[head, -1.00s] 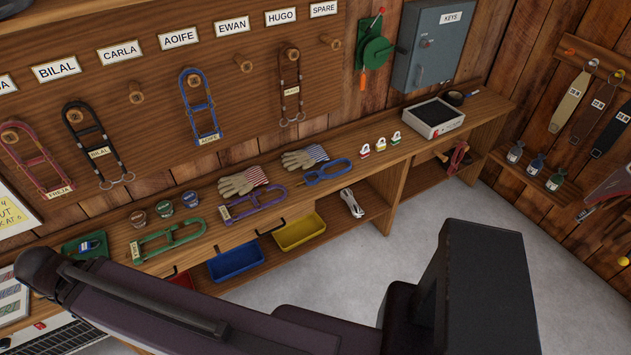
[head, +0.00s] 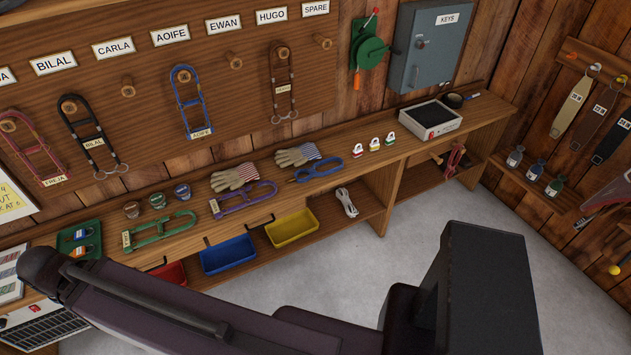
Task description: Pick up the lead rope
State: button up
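A pale, looped bundle (head: 347,202) lies on the lower shelf under the bench, right of the yellow bin. It looks like a coiled rope or cord, and I cannot tell for sure that it is the lead rope. My dark arm crosses the bottom of the head view, but my gripper is not in view.
The wooden bench (head: 410,151) carries gloves (head: 236,176), a green halter (head: 160,231), a purple halter (head: 245,198), padlocks and tins. Blue (head: 229,255) and yellow (head: 292,228) bins sit below. Halters hang from wall pegs. Grey floor (head: 400,245) is clear.

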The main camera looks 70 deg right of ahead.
aim_at(312, 172)
jog(key=k, duration=1.65)
jog(key=z, duration=2.05)
jog(key=i, duration=1.05)
jog(key=u, duration=0.05)
